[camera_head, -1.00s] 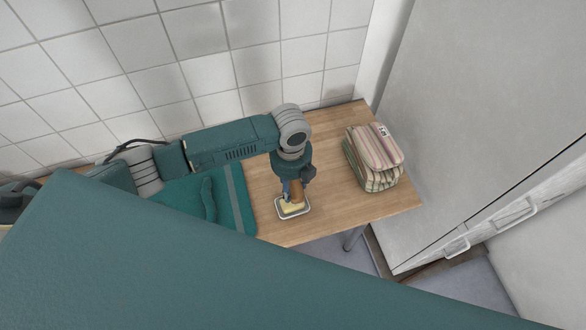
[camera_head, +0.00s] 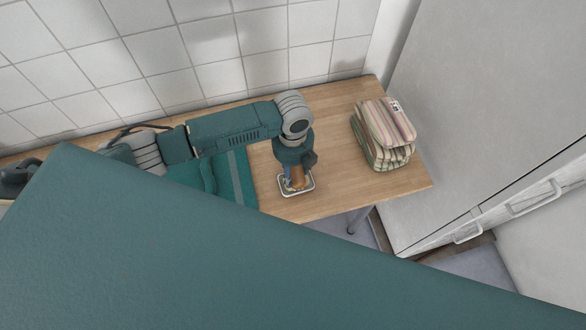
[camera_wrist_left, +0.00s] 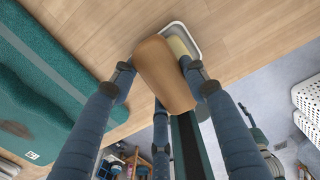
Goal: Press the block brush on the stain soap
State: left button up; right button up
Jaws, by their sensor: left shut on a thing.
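My left gripper (camera_head: 294,186) points down over the right part of the wooden table and is shut on the block brush (camera_wrist_left: 165,75). The brush is a brown wooden block between the two fingers in the left wrist view; its bristles are hidden. The yellow stain soap (camera_wrist_left: 180,47) lies in a white-rimmed dish (camera_wrist_left: 191,34) just beyond the brush. In the head view the gripper and brush cover most of the soap, and the dish rim (camera_head: 313,180) shows around them. I cannot tell whether the brush touches the soap. My right gripper is not in view.
A stack of folded striped cloths (camera_head: 383,135) stands to the right on the table (camera_head: 345,185). A teal cloth (camera_head: 240,178) lies left of the dish. A tiled wall (camera_head: 200,50) runs behind, and a white cabinet (camera_head: 480,110) stands at the right.

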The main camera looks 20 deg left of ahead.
aim_at(293, 169)
pick_arm(q)
jog(key=shift+r, duration=0.1)
jog(key=shift+f, duration=0.5)
dwell(0.8)
jog(key=shift+s+f, duration=0.1)
dwell(1.4)
notch_tip(293, 169, up, 7)
jog(key=p, duration=0.7)
dwell(0.8)
